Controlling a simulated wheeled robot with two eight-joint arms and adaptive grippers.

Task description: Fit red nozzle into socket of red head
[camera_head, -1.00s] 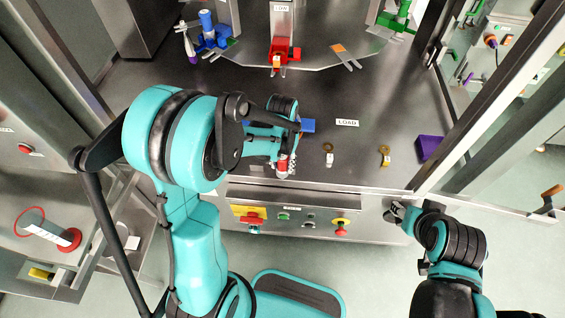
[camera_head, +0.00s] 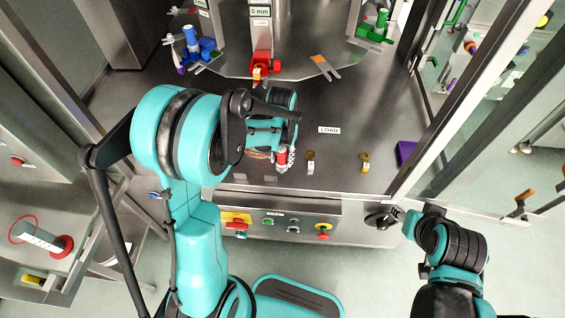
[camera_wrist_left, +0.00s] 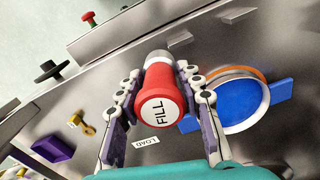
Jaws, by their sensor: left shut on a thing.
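The red nozzle (camera_wrist_left: 168,80), marked FILL with a metal collar at one end, sits between the two fingers of my left gripper (camera_wrist_left: 162,86) in the left wrist view. The fingers touch it on both sides. In the head view the nozzle (camera_head: 282,157) shows just below my left gripper (camera_head: 281,150), over the worktop near its front edge. The red head (camera_head: 260,69) is on the round carousel at the back, apart from the nozzle. Its socket is too small to make out.
A purple block (camera_head: 406,152) lies near the right frame post. A blue disc with an orange rim (camera_wrist_left: 238,104) shows beside the gripper. Blue (camera_head: 194,44) and green (camera_head: 376,30) heads flank the red one.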

